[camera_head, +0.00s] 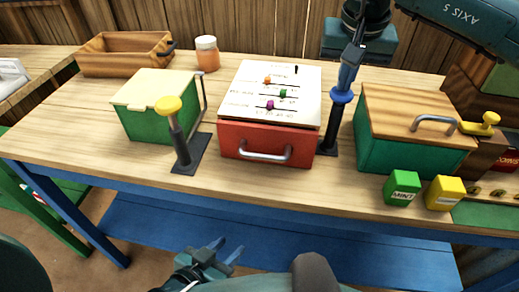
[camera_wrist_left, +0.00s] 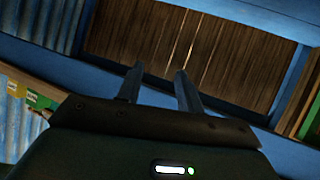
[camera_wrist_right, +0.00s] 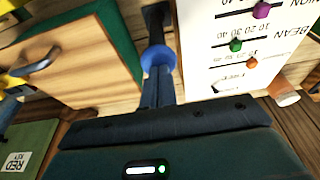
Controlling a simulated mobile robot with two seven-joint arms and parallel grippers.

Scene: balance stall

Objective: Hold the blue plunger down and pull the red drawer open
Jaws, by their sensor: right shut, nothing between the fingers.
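The blue plunger (camera_head: 342,96) is a blue knob on a black post right of the box with the red drawer. My right gripper (camera_head: 346,78) is shut and empty, its fingertips pointing down at the knob, seemingly touching it. In the right wrist view the knob (camera_wrist_right: 158,54) lies right at the fingertips (camera_wrist_right: 157,72). How far it is pressed I cannot tell. The red drawer (camera_head: 235,139), with a silver handle (camera_head: 265,154), looks closed under a white sloped panel. My left gripper (camera_head: 226,252) is open and empty, low in front of the table, away from the handle.
A yellow-knobbed lever (camera_head: 168,106) stands left of the drawer, by a green box (camera_head: 147,120). A green box with a wooden lid (camera_head: 400,105) stands right of the plunger. MINT (camera_head: 402,187) and yellow (camera_head: 445,192) blocks sit at the front right. The table front before the drawer is clear.

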